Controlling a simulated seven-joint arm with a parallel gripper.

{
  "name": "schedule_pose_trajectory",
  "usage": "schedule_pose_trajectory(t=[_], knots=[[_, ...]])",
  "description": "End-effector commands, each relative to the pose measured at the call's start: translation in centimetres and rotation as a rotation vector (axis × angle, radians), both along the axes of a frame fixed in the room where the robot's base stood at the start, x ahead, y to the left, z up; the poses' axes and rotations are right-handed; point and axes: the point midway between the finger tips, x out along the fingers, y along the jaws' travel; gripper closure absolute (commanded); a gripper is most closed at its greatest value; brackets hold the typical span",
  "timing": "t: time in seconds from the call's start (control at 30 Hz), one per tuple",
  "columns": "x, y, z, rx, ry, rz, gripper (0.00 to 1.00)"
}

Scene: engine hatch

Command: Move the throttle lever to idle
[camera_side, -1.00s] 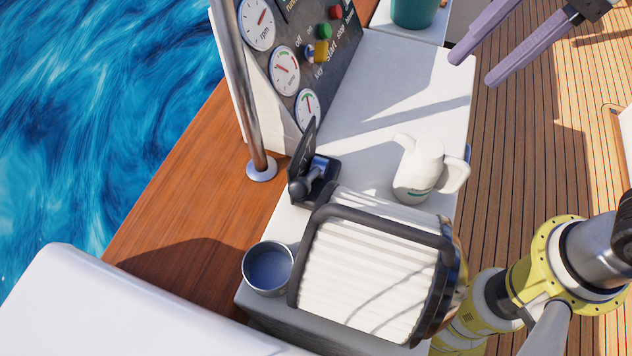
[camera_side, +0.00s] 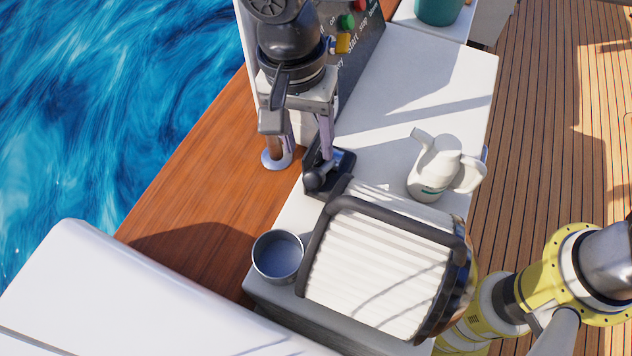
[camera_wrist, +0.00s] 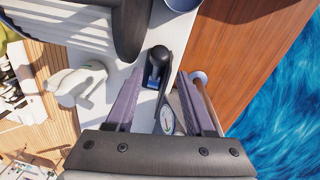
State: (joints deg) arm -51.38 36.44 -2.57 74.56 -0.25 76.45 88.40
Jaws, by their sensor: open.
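The throttle lever (camera_side: 317,178) has a dark round knob and stands on a black base on the white counter, below the gauge panel. In the wrist view the lever knob (camera_wrist: 157,56) shows ahead of the fingertips, in line with the gap between them. My gripper (camera_side: 306,152) points down over the lever base in the side view, its lilac fingers apart. In the wrist view my gripper (camera_wrist: 160,78) is open and empty, one finger on each side of the lever's line. The lever's upper plate is mostly hidden behind my gripper in the side view. I cannot tell whether a finger touches it.
A white jug (camera_side: 436,165) stands right of the lever. A large dark-framed box with a white slatted face (camera_side: 375,265) lies just in front. A metal cup (camera_side: 277,256) is at the near left. A metal post (camera_side: 276,158) stands close left of my gripper.

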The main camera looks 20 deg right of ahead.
Motion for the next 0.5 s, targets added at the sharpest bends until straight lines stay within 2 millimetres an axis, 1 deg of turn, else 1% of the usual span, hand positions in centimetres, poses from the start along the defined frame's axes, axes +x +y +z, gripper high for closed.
schedule_pose_trajectory(t=[0.5], knots=[[-0.6, -0.8, -9.6, -0.002, 0.004, 0.001, 0.46]])
